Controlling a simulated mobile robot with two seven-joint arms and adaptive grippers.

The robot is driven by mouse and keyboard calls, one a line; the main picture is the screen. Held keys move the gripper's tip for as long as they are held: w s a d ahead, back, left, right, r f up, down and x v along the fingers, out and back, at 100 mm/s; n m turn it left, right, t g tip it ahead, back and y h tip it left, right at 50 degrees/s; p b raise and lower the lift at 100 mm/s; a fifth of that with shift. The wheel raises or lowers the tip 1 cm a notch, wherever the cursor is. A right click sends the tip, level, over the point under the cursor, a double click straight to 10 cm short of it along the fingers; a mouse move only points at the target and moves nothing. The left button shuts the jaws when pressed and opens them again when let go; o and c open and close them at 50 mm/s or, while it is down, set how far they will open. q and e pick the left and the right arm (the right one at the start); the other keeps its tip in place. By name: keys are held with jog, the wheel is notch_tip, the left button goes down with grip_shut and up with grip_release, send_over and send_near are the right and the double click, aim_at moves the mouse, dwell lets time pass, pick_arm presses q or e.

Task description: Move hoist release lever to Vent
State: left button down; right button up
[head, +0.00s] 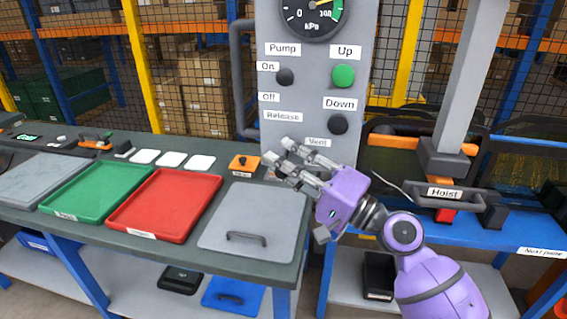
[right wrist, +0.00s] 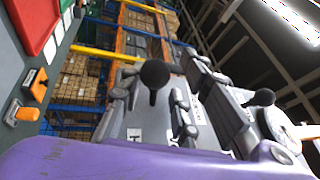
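The grey hoist panel (head: 305,90) stands at the middle of the head view, with Release (head: 283,115) and Vent (head: 317,142) labels low on it. My right gripper (head: 280,152) is in front of its lower part, fingers spread, and hides the area around the lever. In the right wrist view a black ball knob on a stem (right wrist: 155,75), apparently the release lever, shows between the open fingers (right wrist: 153,98). I cannot tell whether a finger touches it. A second black knob (right wrist: 262,97) is further right. My left gripper is not in view.
A pump knob (head: 285,76), green Up button (head: 343,76) and black Down button (head: 338,124) sit above my gripper. The bench left holds a green tray (head: 97,190), a red tray (head: 165,205) and a grey lid (head: 255,215). The Hoist handle (head: 445,194) is at right.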

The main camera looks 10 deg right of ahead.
jog(key=shift+s, duration=0.1)
jog(key=shift+s+d+f, duration=0.15)
jog(key=shift+d, duration=0.05)
jog(key=v, duration=1.1)
jog(key=shift+d, duration=0.15)
